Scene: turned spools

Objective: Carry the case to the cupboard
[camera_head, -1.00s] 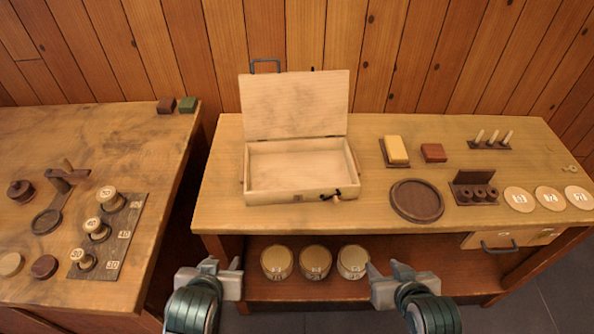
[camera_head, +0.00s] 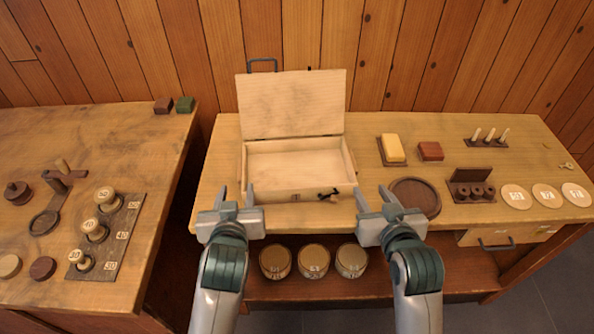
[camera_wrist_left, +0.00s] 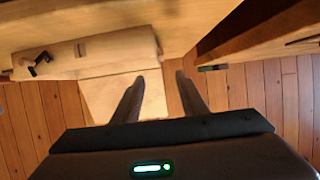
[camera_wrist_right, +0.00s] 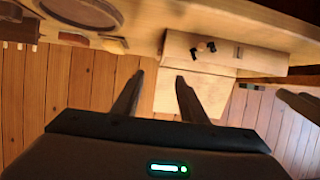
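The case (camera_head: 295,197) is a pale wooden box on the right-hand table, its lid (camera_head: 292,105) standing open at the back and its inside (camera_head: 298,165) empty. A dark latch shows on its front, also in the left wrist view (camera_wrist_left: 35,63). My left gripper (camera_head: 236,194) is open and empty at the case's front left corner. My right gripper (camera_head: 375,197) is open and empty at the front right corner. Both wrist views show the case ahead of spread fingers; I see no grip on it. I cannot make out a cupboard.
A round dark tray (camera_head: 415,197) lies close to my right gripper. A yellow block (camera_head: 393,148), a red block (camera_head: 430,151) and numbered discs (camera_head: 515,197) are further right. Several round tubs (camera_head: 313,261) stand on the shelf below. The left table (camera_head: 100,135) holds numbered spools.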

